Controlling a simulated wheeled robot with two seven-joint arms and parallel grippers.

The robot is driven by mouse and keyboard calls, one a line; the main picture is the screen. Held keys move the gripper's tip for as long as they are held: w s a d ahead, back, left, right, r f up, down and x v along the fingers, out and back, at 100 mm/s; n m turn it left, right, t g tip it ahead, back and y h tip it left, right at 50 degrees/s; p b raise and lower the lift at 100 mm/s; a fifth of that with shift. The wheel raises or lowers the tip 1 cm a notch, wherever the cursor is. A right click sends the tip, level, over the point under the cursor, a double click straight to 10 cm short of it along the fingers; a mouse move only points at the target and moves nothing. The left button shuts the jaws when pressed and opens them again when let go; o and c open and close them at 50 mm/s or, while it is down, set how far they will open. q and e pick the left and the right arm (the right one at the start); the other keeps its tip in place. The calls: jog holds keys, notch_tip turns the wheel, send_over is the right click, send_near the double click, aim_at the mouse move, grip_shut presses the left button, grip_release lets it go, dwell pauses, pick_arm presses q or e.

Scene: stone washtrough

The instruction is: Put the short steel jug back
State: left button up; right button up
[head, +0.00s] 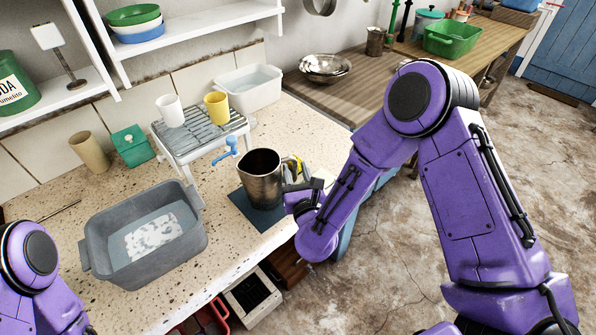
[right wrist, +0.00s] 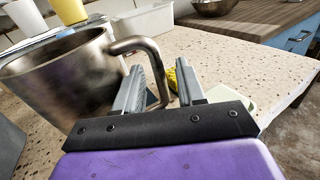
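The short steel jug (head: 262,183), a worn metal vessel with a side handle, stands upright on a dark blue mat (head: 243,205) near the counter's front edge. In the right wrist view the jug (right wrist: 65,85) fills the left side, and its curved handle (right wrist: 150,50) reaches toward my fingers. My right gripper (head: 303,192) is at the jug's right side. Its two fingers (right wrist: 163,88) stand apart, with the lower part of the handle showing between them and a gap on the right. My left arm shows at the lower left, but its gripper is out of view.
A grey basin (head: 145,240) with water stands left of the jug. Behind are a blue tap-like piece (head: 228,151) and a rack (head: 200,135) bearing a white cup (head: 170,110) and a yellow cup (head: 217,106). A yellow item (right wrist: 172,78) lies just beyond my right fingers.

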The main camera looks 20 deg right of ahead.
jog(key=shift+a+r, duration=0.1)
jog(key=shift+r, duration=0.05)
jog(key=s+a+b, duration=0.2)
jog(key=s, duration=1)
jog(key=s+d+f+n+g, duration=0.2)
jog(key=f+n+g, duration=0.1)
jog(key=f+n, duration=0.4)
jog(key=s+d+f+n+g, duration=0.2)
jog(key=s+f+n+g, duration=0.1)
jog(key=f+n, duration=0.4)
jog(key=s+d+f+n+g, duration=0.4)
jog(key=s+f+n, duration=0.2)
jog(key=s+n, duration=0.2)
jog(key=s+d+f+n+g, duration=0.4)
jog(key=s+f+n, duration=0.2)
jog(key=s+n, duration=0.2)
jog(key=shift+s+f+n+g+h, duration=0.2)
jog(key=shift+f+n+g+h, duration=0.15)
jog(key=shift+n, duration=0.25)
